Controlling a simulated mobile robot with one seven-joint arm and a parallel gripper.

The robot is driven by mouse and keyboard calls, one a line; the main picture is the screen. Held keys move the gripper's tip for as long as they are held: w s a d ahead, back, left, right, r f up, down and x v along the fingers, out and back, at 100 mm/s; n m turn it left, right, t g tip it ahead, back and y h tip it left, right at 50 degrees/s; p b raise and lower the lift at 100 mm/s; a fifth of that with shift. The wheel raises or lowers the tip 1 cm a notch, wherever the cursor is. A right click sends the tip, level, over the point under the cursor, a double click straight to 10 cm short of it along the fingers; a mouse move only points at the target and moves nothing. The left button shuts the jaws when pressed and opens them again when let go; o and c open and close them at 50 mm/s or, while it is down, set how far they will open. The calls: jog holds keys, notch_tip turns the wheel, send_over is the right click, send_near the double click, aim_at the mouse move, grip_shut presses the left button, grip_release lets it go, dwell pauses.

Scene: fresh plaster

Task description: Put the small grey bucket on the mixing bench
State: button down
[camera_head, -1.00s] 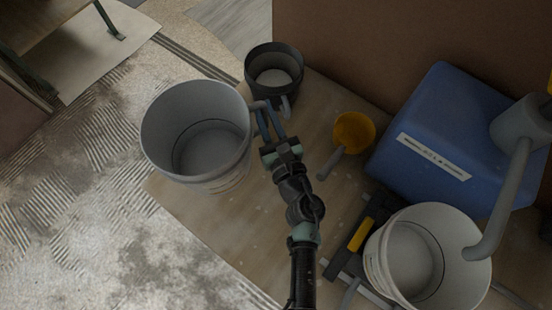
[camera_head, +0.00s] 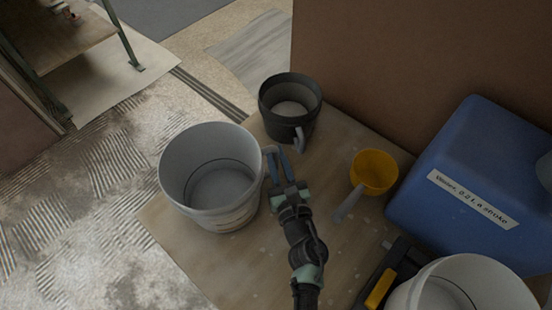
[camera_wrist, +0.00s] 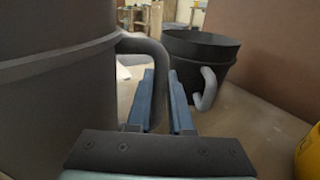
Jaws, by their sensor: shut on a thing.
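The small grey bucket (camera_head: 237,214) is upright and open-topped at the left end of the board, left of my gripper (camera_head: 276,163). It looks empty. In the wrist view its dark wall (camera_wrist: 55,90) fills the left side, and its handle runs between my fingers. My gripper (camera_wrist: 161,100) is shut on that handle. Whether the bucket's base touches the board cannot be told. A bench with a wooden top (camera_head: 50,35) and green legs, which looks like the mixing bench, is partly in view at the upper left.
A black bucket (camera_head: 291,130) with a light handle stands close behind my gripper. A yellow scoop (camera_head: 374,172), a blue labelled container (camera_head: 480,170) and a white bucket (camera_head: 500,275) are on the right. A brown panel (camera_head: 420,60) stands behind. The streaked floor at left is clear.

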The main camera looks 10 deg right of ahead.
jog(key=c, duration=0.8)
grip_release()
